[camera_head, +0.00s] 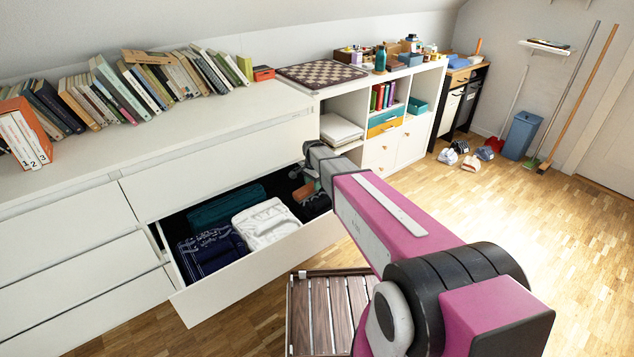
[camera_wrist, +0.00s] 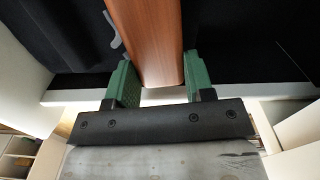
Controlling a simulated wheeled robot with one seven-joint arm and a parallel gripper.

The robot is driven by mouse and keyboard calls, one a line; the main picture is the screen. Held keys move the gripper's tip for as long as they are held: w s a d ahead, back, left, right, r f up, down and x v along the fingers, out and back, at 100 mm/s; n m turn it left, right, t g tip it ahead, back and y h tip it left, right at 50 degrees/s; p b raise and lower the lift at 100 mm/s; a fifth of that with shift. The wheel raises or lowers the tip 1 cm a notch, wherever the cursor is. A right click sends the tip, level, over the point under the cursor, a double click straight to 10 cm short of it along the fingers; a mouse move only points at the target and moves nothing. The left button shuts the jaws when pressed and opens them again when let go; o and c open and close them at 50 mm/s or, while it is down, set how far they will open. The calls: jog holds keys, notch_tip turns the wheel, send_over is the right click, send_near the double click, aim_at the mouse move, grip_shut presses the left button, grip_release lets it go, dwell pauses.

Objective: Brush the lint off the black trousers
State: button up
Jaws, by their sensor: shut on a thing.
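My gripper (camera_wrist: 158,75) is shut on a reddish-brown wooden handle (camera_wrist: 150,35), with its green fingers on either side. In the head view the wooden piece (camera_head: 303,191) shows small beside my gripper (camera_head: 312,182), over the right part of the open drawer. I take it for the brush; its bristles are hidden. Black cloth, which looks like the black trousers (camera_wrist: 60,45), lies behind the handle in the wrist view. A pale curved mark (camera_wrist: 111,32), perhaps lint, shows on it. In the head view my arm hides part of the dark cloth.
The open drawer (camera_head: 262,263) also holds dark blue clothing (camera_head: 212,252), a white folded garment (camera_head: 265,224) and a teal one (camera_head: 225,205). A slatted wooden piece (camera_head: 325,310) stands in front of it. Books (camera_head: 130,90) and a chessboard (camera_head: 322,74) are on top.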

jog(key=shift+s+a+r, duration=0.1)
jog(key=shift+a+r, duration=0.05)
jog(key=shift+r, duration=2.9)
jog(key=shift+r, duration=1.5)
